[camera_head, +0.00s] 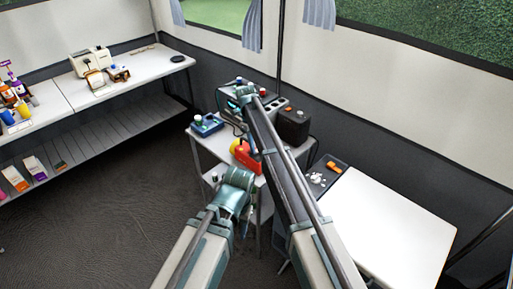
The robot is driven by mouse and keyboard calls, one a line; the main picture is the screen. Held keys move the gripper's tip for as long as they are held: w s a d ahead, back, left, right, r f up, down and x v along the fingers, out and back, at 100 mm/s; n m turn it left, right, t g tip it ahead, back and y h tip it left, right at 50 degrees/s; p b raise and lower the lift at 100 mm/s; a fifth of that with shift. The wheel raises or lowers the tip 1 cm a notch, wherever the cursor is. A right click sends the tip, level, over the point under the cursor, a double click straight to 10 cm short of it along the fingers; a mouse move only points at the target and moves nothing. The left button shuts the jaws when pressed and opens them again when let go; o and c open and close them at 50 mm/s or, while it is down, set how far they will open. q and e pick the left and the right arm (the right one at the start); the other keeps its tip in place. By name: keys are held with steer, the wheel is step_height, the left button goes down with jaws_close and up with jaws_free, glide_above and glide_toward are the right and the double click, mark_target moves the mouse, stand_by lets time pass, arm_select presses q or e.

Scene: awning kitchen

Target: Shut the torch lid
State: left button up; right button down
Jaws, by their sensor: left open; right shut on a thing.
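A red and yellow torch (246,157) is tilted over the near part of the small grey table, in the middle of the view. My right arm reaches up past it and bends back down. My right gripper (251,142) is shut on the torch, though its fingers are mostly hidden by the arm link and very small. My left gripper (241,178) is open, just below the torch and close to it. I cannot make out whether it touches the torch. The torch's lid is too small to make out clearly.
The small table (207,145) also bears a blue device (207,124) and a dark box (293,125). A black tray (342,160) with an orange item (334,167) and small white pieces adjoins a white table (390,225). A long white counter (120,93) stands left; open floor lies before it.

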steer(key=shift+w+a+f+g+h, duration=0.1)
steer(key=shift+f+g+h, duration=0.1)
steer(key=shift+g+h, duration=0.1)
stand_by(0.4)
steer(key=c, duration=0.7)
jaws_free()
steer(key=shift+r, duration=0.15)
steer(key=p+v, duration=1.3)
steer(key=shift+w+a+r, duration=0.1)
steer(key=shift+r, duration=0.15)
